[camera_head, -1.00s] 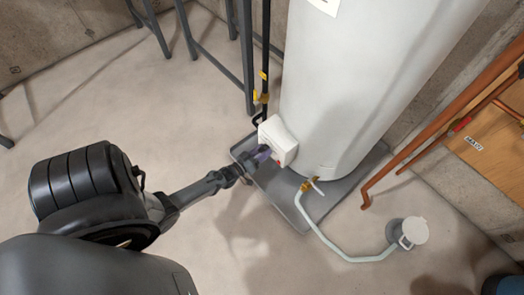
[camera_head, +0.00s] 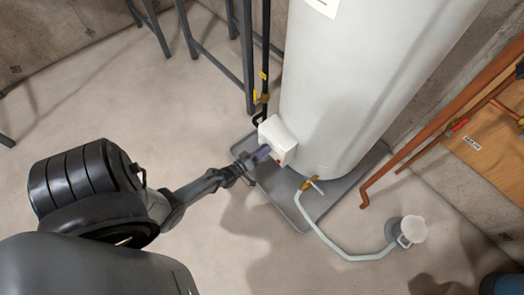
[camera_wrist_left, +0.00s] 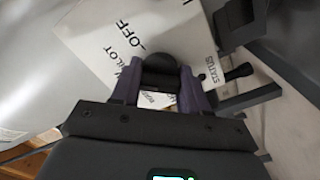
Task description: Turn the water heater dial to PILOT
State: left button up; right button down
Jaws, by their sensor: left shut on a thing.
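The water heater (camera_head: 355,85) is a tall white tank with a white control box (camera_head: 279,139) low on its left side. In the left wrist view the box face (camera_wrist_left: 95,30) carries the printed words OFF, PILOT and STATUS. In the head view this gripper (camera_head: 262,153) is at the box's front face and hides the dial there. The dial's pointer cannot be made out. My right gripper is not in view.
A grey drain pan (camera_head: 300,217) lies under the tank. A pale hose (camera_head: 335,247) runs to a white-capped floor drain (camera_head: 411,231). Copper pipes (camera_head: 440,125) are at right, and a dark pipe (camera_head: 265,60) with metal legs (camera_head: 246,55) stands behind.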

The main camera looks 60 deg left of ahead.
pick_arm(q)
jog(key=o, duration=1)
jog(key=shift+s+d, duration=0.1)
jog(key=shift+s, duration=0.2)
jog(key=shift+s+d+p, duration=0.35)
jog(key=shift+s+p, duration=0.25)
jog(key=shift+s, duration=1.05)
jog(key=shift+s+d+p, duration=0.3)
jog(key=shift+s+p, duration=0.35)
jog(key=shift+s, duration=1.05)
jog(key=shift+s+d+p, duration=0.35)
jog(key=shift+s+p, duration=0.25)
jog(key=shift+s, duration=1.05)
